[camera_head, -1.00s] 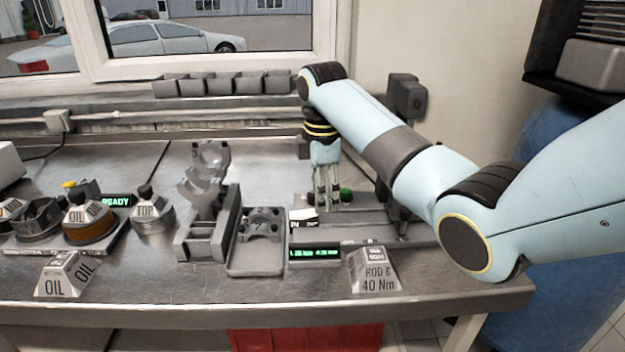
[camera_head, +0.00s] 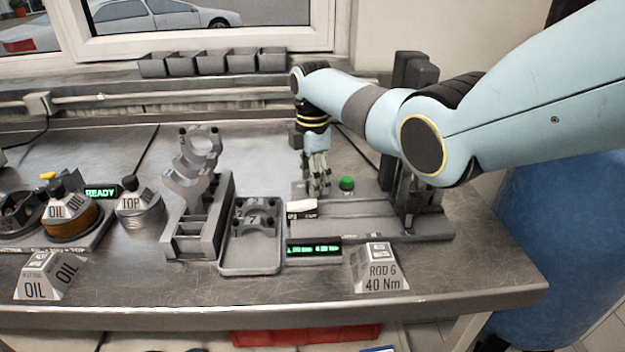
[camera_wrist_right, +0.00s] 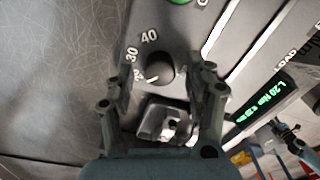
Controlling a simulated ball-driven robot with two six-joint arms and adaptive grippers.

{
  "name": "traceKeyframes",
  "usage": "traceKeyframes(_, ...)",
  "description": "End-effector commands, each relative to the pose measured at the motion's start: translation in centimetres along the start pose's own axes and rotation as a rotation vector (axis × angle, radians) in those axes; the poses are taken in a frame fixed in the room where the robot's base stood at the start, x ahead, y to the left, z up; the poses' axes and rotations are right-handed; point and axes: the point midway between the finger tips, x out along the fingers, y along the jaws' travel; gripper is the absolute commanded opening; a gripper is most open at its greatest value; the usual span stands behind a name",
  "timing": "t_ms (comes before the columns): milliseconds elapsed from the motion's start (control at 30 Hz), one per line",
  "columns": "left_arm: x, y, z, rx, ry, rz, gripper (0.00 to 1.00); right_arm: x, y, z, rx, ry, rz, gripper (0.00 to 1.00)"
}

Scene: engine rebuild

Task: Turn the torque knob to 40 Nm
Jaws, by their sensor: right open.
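The torque knob (camera_wrist_right: 160,70) is small, round and black with a white pointer mark. The pointer faces the lower left, by the partly covered 20 mark; the 30 and 40 marks lie further up. My right gripper (camera_wrist_right: 160,80) is open, pointing down, with its fingers on either side of the knob in the wrist view. I cannot tell whether they touch it. In the head view my right gripper (camera_head: 318,190) hides the knob. The green display (camera_wrist_right: 264,102) seems to read L 20 Nm; it also shows in the head view (camera_head: 313,248). My left gripper is out of view.
A green button (camera_head: 347,183) sits right of my gripper, and a white-topped switch (camera_head: 302,206) in front. A card (camera_head: 380,280) reads ROD 6, 40 Nm. A grey tray (camera_head: 250,266) and a rack with caps (camera_head: 200,240) stand left.

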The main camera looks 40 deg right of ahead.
Motion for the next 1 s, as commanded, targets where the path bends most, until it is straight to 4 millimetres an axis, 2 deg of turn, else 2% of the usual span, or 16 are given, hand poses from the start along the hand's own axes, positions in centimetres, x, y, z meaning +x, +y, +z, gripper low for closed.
traceKeyframes(100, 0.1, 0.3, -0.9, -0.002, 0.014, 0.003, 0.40, 0.4, 0.0, 0.0, 0.000, 0.000, 0.002, 0.54)
traceKeyframes(333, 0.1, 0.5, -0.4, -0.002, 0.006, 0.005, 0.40, 0.4, 0.0, 0.0, 0.000, 0.000, 0.002, 0.53)
traceKeyframes(733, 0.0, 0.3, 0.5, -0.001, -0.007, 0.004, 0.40, 0.4, 0.0, 0.0, 0.000, -0.001, 0.001, 0.00)
traceKeyframes(1000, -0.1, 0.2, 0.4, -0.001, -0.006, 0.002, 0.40, 0.4, 0.0, 0.0, 0.025, -0.001, 0.000, 0.00)
